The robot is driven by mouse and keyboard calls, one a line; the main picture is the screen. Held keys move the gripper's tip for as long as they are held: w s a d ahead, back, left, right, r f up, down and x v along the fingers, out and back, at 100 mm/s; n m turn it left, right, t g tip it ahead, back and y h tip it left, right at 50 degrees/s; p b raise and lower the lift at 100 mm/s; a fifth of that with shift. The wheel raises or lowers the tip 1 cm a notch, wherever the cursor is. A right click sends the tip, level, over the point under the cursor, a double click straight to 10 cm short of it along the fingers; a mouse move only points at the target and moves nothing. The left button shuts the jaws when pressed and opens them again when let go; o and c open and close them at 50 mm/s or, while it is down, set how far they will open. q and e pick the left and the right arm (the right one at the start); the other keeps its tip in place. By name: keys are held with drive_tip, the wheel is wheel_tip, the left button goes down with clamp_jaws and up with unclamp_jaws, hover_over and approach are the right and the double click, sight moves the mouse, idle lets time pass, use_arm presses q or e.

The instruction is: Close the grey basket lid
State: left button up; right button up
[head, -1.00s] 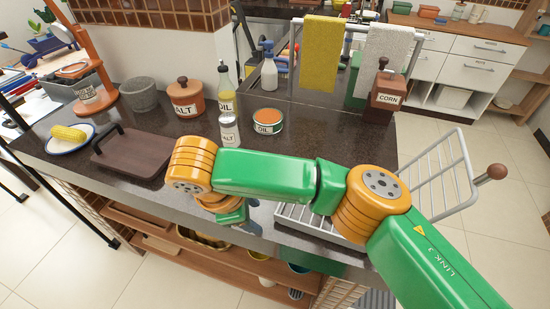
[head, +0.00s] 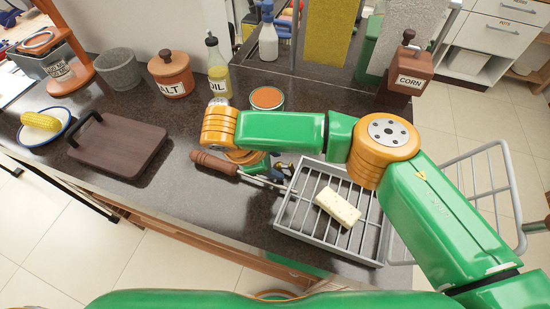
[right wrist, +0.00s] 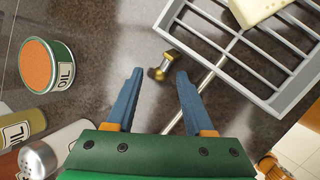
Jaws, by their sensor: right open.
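The grey wire basket (head: 297,222) rests on the dark counter near its right front, with a pale speckled block (head: 337,208) on its bars. Its grey wire lid (head: 498,190) stands open to the right, beyond the counter edge and partly behind my right arm. A brown wooden handle (head: 213,163) on a metal rod extends left from the basket. My right gripper (head: 284,172) is low over the counter by the basket's left back corner, partly hidden by my arm. In the right wrist view its blue fingers (right wrist: 160,82) are apart and empty, beside the basket (right wrist: 240,75). My left gripper is out of view.
A tin (head: 267,99), an oil bottle (head: 217,75) and a salt pot (head: 171,74) stand behind my right arm. A corn box (head: 409,72) is at the back right. A cutting board (head: 118,148) lies left. The counter's front middle is clear.

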drive_tip(key=shift+s, duration=0.1)
clamp_jaws()
drive_tip(key=shift+r, duration=0.1)
idle(1.1)
